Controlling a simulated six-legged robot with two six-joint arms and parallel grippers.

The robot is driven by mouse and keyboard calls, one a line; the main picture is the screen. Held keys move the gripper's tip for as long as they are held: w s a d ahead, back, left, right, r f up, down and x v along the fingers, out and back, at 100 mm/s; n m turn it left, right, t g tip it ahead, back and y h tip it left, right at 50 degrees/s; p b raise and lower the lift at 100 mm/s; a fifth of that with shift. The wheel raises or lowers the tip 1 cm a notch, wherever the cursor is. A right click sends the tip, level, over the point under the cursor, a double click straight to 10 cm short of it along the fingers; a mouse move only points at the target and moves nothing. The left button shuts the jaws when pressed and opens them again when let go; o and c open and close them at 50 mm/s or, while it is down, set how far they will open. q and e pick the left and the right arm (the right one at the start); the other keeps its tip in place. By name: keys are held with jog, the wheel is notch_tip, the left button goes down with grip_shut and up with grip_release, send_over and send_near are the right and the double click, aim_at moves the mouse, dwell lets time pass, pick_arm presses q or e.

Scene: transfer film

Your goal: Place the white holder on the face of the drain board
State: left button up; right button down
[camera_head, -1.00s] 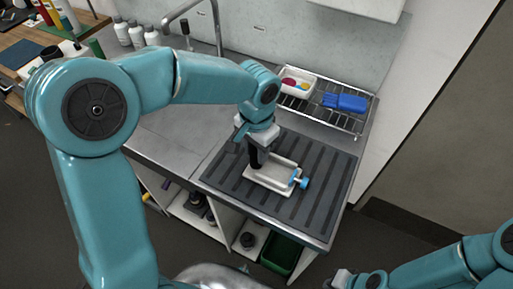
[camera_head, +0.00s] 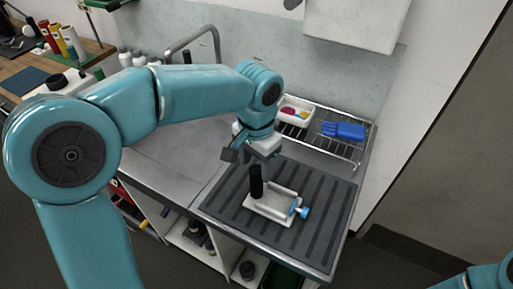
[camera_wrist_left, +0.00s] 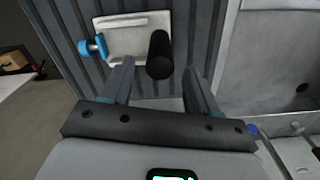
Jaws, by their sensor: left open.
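The white holder (camera_head: 267,208) lies on the dark ribbed face of the drain board (camera_head: 328,221). It has a black upright handle (camera_head: 256,183) at its left end and a blue knob (camera_head: 303,212) at its right end. In the left wrist view the holder (camera_wrist_left: 125,38) shows at the top, with the black handle (camera_wrist_left: 159,54) just beyond the fingers. My left gripper (camera_head: 246,160) is above and behind the handle, open and apart from it; its two fingers (camera_wrist_left: 160,85) have nothing between them. My right arm shows only at the lower right corner, its gripper out of view.
A wire rack (camera_head: 331,146) behind the board holds a white tray (camera_head: 295,109) and a blue glove (camera_head: 343,130). A tap (camera_head: 196,38) and white bottles (camera_head: 125,57) stand at the back left. The steel counter left of the board is clear.

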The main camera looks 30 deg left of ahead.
pick_arm(q)
notch_tip(320, 180, up, 5)
jog(key=shift+w+f, duration=0.1)
jog(key=shift+f, duration=0.1)
jog(key=shift+r, duration=0.4)
